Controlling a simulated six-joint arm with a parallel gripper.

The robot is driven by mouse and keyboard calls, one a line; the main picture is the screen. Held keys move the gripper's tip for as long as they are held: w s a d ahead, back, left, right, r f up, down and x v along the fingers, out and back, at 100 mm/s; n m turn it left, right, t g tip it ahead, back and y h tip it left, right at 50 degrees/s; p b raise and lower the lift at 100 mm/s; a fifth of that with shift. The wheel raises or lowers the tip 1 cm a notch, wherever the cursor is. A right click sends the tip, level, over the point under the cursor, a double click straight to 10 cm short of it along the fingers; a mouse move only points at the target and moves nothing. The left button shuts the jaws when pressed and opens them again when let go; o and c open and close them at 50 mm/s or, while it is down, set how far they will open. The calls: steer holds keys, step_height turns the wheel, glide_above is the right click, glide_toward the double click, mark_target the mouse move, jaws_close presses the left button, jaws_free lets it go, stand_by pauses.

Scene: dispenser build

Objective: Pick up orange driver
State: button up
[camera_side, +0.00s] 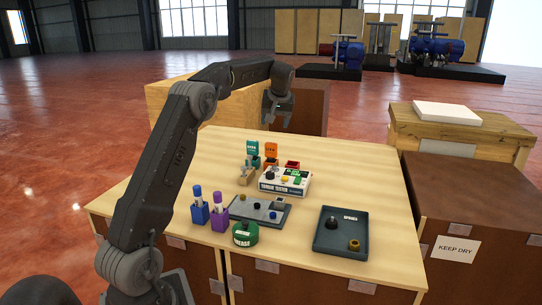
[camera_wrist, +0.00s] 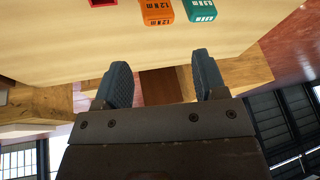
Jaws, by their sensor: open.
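The orange driver (camera_side: 271,150) stands upright toward the back of the wooden table, just right of a teal driver (camera_side: 252,148). In the wrist view the orange driver (camera_wrist: 157,11) shows at the top edge, beside the teal driver (camera_wrist: 200,10); both are partly cut off and carry printed labels. My gripper (camera_side: 280,121) is raised above the back of the table, above and slightly right of the drivers in the side view. In the wrist view its two fingers (camera_wrist: 163,80) are spread with nothing between them.
A torque tester (camera_side: 284,183) stands in front of the drivers, with a red bin (camera_side: 292,164) behind it. A grey fixture plate (camera_side: 260,211), blue and purple holders (camera_side: 219,219), a green grease tin (camera_side: 244,234) and a dark spares tray (camera_side: 341,233) are nearer the front.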

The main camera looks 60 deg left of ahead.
mark_target(271, 143)
steer(key=x, duration=1.1)
steer(key=shift+f, duration=0.3)
steer(key=shift+c, duration=0.3)
steer(key=c, duration=0.8)
steer(key=shift+c, duration=0.2)
step_height(271, 143, up, 10)
steer(key=shift+r, duration=0.1)
steer(key=shift+c, duration=0.8)
steer(key=shift+w, duration=0.1)
